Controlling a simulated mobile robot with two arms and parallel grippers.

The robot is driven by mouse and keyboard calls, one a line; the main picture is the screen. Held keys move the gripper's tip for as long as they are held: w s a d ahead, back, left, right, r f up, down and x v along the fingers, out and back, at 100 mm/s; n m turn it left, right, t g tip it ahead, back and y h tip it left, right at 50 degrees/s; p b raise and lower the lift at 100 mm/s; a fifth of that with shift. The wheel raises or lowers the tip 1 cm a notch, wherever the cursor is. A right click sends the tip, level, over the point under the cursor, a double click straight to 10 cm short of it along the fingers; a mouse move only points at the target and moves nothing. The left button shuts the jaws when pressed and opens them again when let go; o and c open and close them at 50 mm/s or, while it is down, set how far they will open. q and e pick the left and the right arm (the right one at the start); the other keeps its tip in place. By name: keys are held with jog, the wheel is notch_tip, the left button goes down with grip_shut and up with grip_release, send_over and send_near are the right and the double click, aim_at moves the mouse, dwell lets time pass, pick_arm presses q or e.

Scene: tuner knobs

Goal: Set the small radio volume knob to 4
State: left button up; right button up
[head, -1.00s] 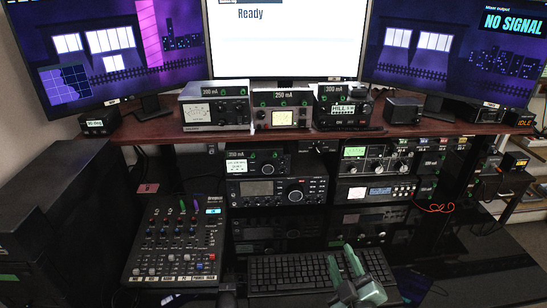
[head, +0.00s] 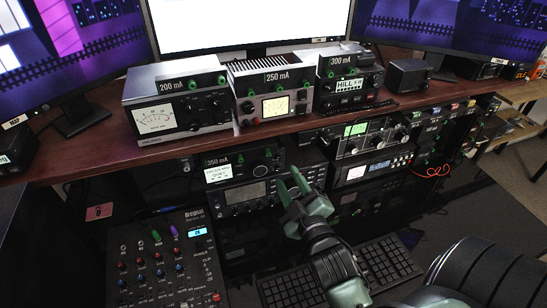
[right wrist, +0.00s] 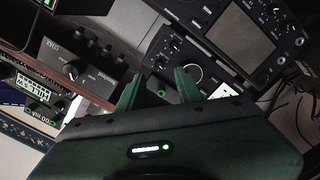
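The pictures do not name the small radio. A small black set labelled 350 mA (head: 247,168), with a lit display and knobs, is under the shelf; another small black set labelled 300 mA (head: 349,84) stands on the shelf. Their knob settings are too small to read. My right gripper (head: 292,181) is raised right of the 350 mA set, fingers apart and empty. In the right wrist view my right gripper (right wrist: 157,88) is open, pointing at a small black panel with a round knob (right wrist: 191,72); contact is not visible. My left gripper is not in view.
A mixer (head: 165,262) lies at lower left and a keyboard (head: 388,262) at lower right. A larger radio (head: 255,192) is under the 350 mA set. The wooden shelf (head: 90,168) overhangs the sets and carries several meters. A red cable (head: 432,170) hangs at right.

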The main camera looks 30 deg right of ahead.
aim_at(278, 160)
jog(key=x, duration=0.2)
jog(key=shift+w+d+r+p, duration=0.2)
jog(key=shift+w+r+p, duration=0.05)
jog(key=shift+w+p, duration=0.05)
jog(key=x, duration=0.2)
jog(key=shift+w+f, duration=0.15)
jog(key=shift+w, duration=0.5)
jog(key=shift+w+d, duration=0.1)
grip_shut()
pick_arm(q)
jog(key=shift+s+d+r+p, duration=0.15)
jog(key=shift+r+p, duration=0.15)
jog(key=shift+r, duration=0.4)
